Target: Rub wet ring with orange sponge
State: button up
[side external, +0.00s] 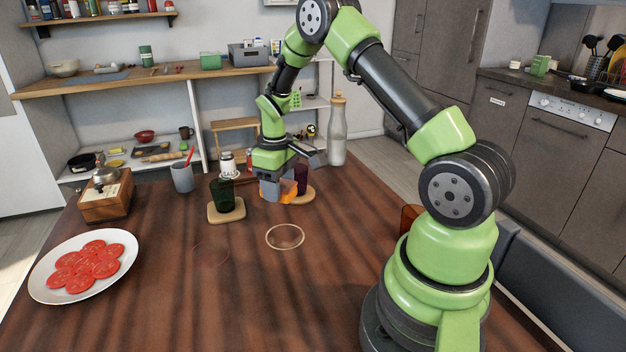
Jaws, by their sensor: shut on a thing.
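My gripper (277,190) is at the far part of the wooden table, pointing down and shut on the orange sponge (290,191). The sponge shows partly between and beside the grey fingers; whether it touches the table or the coaster by it is hard to tell. A pale, wet-looking ring (285,248) lies on the table nearer the camera, apart from the gripper. A fainter reddish ring (210,262) lies to its left.
A dark purple glass (301,177) on a coaster (306,195) stands right beside the gripper. A green glass (222,194) stands on another coaster (226,216) to the left. A tall bottle (337,135), grey cup (183,178), wooden grinder (106,200) and plate of tomato slices (50,291) stand around. The front middle is clear.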

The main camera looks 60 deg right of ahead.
aim_at(282, 226)
jog(key=shift+w+a+f, duration=0.2)
jog(key=shift+w+f, duration=0.05)
jog(key=shift+f, duration=2.95)
jog(key=shift+s+a+f, duration=0.1)
jog(key=shift+s+f, duration=0.05)
jog(key=shift+f, duration=0.65)
jog(key=shift+c, duration=0.2)
jog(key=shift+s+a, duration=2.45)
jog(key=shift+w+d+f, duration=0.1)
jog(key=shift+w+d, duration=2.4)
jog(key=shift+d, duration=0.25)
jog(key=shift+s, duration=0.35)
jog(key=shift+s+a, duration=2.4)
jog(key=shift+a, duration=0.05)
jog(key=shift+w+d, duration=2.45)
jog(key=shift+d, duration=0.05)
jog(key=shift+w+d, duration=0.15)
jog(key=shift+r, duration=4.1)
